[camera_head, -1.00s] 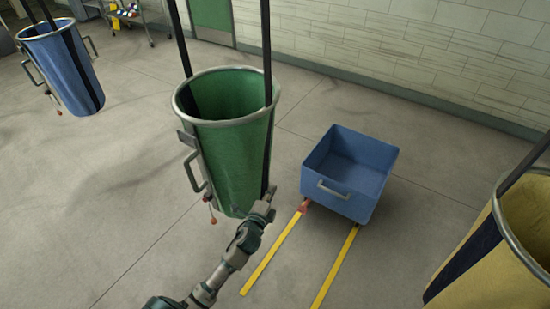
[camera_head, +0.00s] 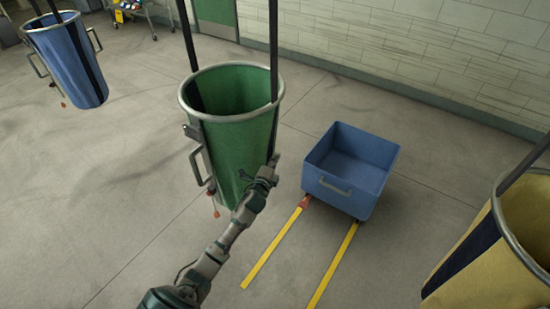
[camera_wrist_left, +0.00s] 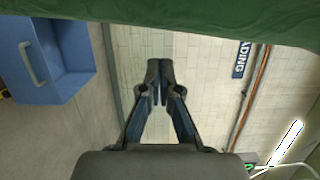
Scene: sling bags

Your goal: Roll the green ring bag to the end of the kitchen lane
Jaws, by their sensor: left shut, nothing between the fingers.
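The green ring bag (camera_head: 238,140) hangs from dark straps in the middle of the head view, with a metal ring rim and a grey handle on its left side. Its green cloth (camera_wrist_left: 200,22) also fills the top edge of the left wrist view. My left gripper (camera_head: 273,162) is shut and empty at the bag's lower right side. Whether it touches the cloth I cannot tell. In the left wrist view its fingertips (camera_wrist_left: 160,68) are together, with the wall behind them. My right gripper is not in view.
A blue cart (camera_head: 345,175) stands close to the right of the green bag, by two yellow floor lines (camera_head: 333,266). A blue ring bag (camera_head: 65,62) hangs at the far left and a yellow one (camera_head: 500,250) at the right. The floor at left is clear.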

